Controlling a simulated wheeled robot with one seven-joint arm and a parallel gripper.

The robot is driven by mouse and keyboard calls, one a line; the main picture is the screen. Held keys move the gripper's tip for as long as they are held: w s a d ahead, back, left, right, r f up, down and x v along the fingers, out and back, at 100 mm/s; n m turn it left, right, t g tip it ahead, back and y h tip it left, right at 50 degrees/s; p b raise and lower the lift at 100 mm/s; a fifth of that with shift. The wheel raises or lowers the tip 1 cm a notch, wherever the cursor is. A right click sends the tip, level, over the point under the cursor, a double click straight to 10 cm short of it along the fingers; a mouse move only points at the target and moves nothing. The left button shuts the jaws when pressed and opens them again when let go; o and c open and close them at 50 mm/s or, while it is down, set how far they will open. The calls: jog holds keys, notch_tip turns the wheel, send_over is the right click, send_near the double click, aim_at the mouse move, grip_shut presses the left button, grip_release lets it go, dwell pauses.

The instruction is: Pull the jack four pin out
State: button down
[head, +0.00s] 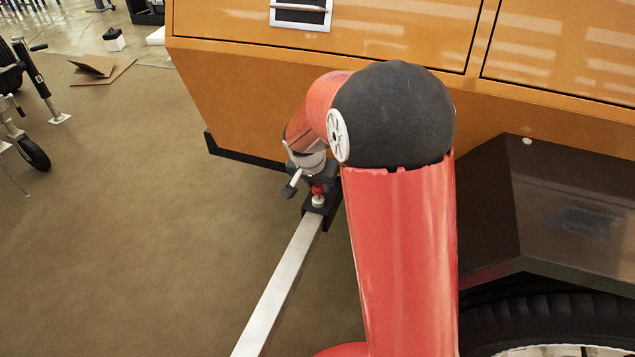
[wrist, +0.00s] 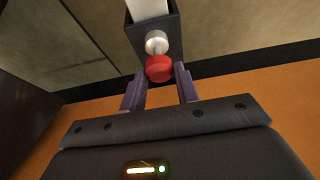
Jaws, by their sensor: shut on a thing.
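The jack pin shows in the wrist view as a red knob (wrist: 159,68) with a silver collar (wrist: 157,43) beyond it. The collar meets a black square bracket (wrist: 172,30) around a pale metal bar. My gripper (wrist: 160,84) has its two purple-grey fingers on either side of the red knob, shut on it. In the head view the red knob (head: 317,188) sits just under my gripper (head: 314,184), above the silver collar and the black bracket (head: 326,212). Whether the pin's shaft is inside the bracket is hidden.
The metal bar (head: 278,289) runs from the bracket toward the front. The orange tower body (head: 236,100) stands close behind my gripper. A dark fender (head: 520,215) and tyre (head: 540,320) are at the right. Brown floor at the left is open, with cardboard (head: 101,68) farther back.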

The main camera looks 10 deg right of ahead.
notch_tip(320, 180, up, 3)
jog(key=shift+p, duration=0.45)
jog(key=c, duration=1)
grip_release()
jog(key=shift+c, duration=0.2)
jog(key=v, duration=0.7)
jog(key=shift+s+r, duration=0.2)
jog(key=shift+r, duration=0.1)
jog(key=shift+a, duration=0.15)
jog(key=s+d+r+n+t+y+p, duration=0.1)
jog(key=s+r+n, duration=0.2)
jog(key=s, duration=1)
jog(key=s+d+r+n+t+y+p, duration=0.1)
jog(key=s+r, duration=0.4)
jog(key=s, duration=0.8)
jog(key=n+p, duration=0.1)
jog(key=n, duration=0.1)
jog(key=shift+s+r+n, duration=0.2)
jog(key=shift+r+n, duration=0.05)
jog(key=shift+n, duration=0.15)
